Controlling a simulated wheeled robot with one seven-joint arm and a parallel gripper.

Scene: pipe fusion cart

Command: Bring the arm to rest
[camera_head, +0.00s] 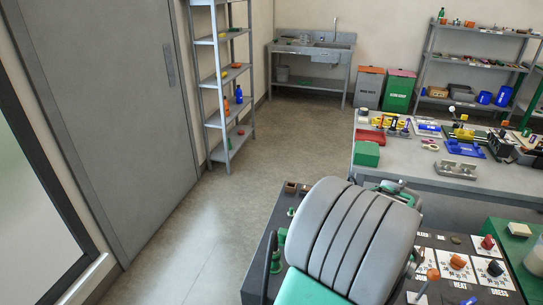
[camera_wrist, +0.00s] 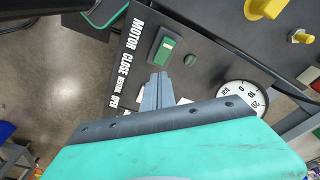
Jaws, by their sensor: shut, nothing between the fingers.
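My gripper (camera_wrist: 158,80) shows in the wrist view as two grey fingers close together, shut with nothing between them. The fingers are over the black panel (camera_wrist: 135,58) of the cart, close to a green rocker switch (camera_wrist: 165,48) and the "MOTOR CLOSE NEUTRAL OPEN" lettering. I cannot tell whether the fingertips touch the panel. In the head view my arm's grey and green links stand in front of the cart (camera_head: 262,240) and hide its middle. The gripper itself is hidden there.
A round white gauge (camera_wrist: 243,100) and a yellow knob (camera_wrist: 265,8) are near the gripper. Orange (camera_head: 457,262) and black (camera_head: 495,267) knobs sit on the cart's right side. A workbench (camera_head: 395,172) with parts stands behind. The floor (camera_head: 220,210) at left is clear.

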